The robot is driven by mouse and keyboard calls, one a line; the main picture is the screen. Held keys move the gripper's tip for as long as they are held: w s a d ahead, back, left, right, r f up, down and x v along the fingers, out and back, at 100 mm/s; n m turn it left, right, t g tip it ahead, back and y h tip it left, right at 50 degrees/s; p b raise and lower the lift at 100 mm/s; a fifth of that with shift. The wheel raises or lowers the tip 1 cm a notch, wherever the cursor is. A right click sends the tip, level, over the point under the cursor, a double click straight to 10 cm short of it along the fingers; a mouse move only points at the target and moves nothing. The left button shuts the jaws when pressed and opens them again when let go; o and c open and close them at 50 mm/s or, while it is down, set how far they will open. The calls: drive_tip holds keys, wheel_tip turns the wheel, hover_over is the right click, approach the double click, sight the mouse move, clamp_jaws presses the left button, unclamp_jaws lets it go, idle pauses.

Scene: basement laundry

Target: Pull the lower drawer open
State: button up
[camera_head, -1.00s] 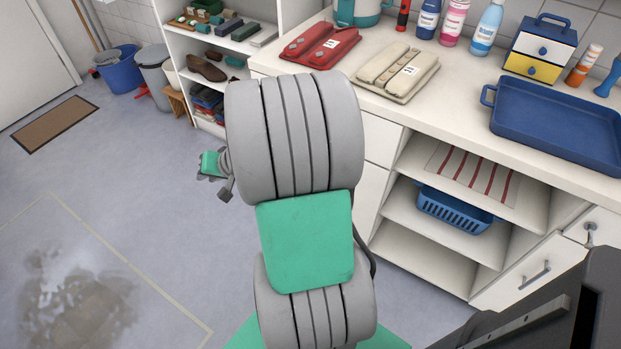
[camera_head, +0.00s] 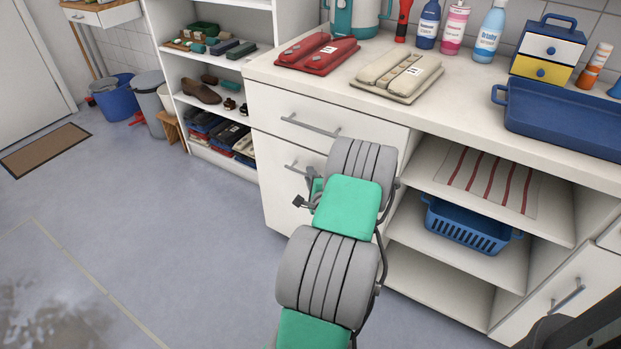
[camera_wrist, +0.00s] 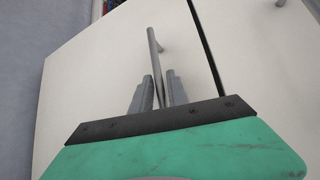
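The lower drawer (camera_head: 272,172) is a white front below the upper drawer (camera_head: 268,108) in the counter's left unit. It looks closed. Its grey bar handle (camera_head: 297,167) is partly hidden by my arm in the head view. In the wrist view the lower drawer front (camera_wrist: 95,75) fills the middle, and its handle (camera_wrist: 152,42) runs down between the two fingers of my gripper (camera_wrist: 159,85). The fingers stand apart on either side of the bar; firm contact is not visible. In the head view my gripper is mostly hidden behind my wrist.
Open shelves with a blue basket (camera_head: 468,228) are right of the drawers. The countertop (camera_head: 450,115) carries a red case (camera_head: 318,54), a beige case (camera_head: 397,74) and a blue tray (camera_head: 565,125). The floor (camera_head: 190,235) left of the drawers is clear.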

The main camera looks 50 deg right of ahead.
drive_tip(key=shift+c, duration=0.4)
clamp_jaws()
idle(1.0)
